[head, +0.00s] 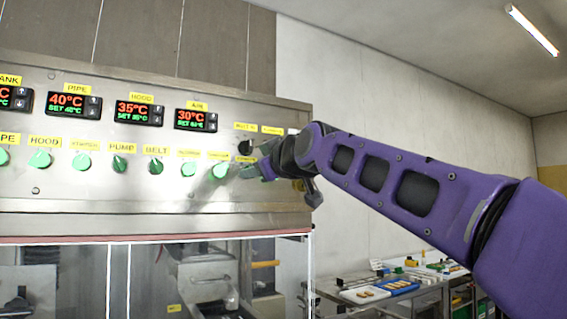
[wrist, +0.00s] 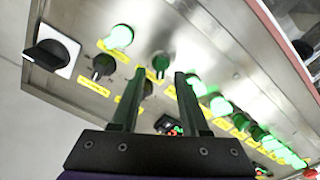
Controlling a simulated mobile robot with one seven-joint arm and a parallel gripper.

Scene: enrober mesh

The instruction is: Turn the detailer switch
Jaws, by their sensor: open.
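The control panel (head: 120,205) carries a row of green rotary switches with yellow labels. I cannot read a detailer label; the labels at the right end are small or covered by my arm. My gripper (head: 258,170) is at the right end of this row in the head view. In the wrist view my gripper (wrist: 160,73) is open, and a green switch (wrist: 160,62) with a dark handle shows between its fingertips. I cannot tell whether the fingers touch it. A lit green switch (head: 220,171) is just left of my gripper in the head view.
In the wrist view a black main-type knob (wrist: 50,50) on a pale plate and a small dark knob (wrist: 103,66) lie left of the fingers. Several lit switches run off to the right. A table with trays (head: 400,287) stands at lower right in the head view.

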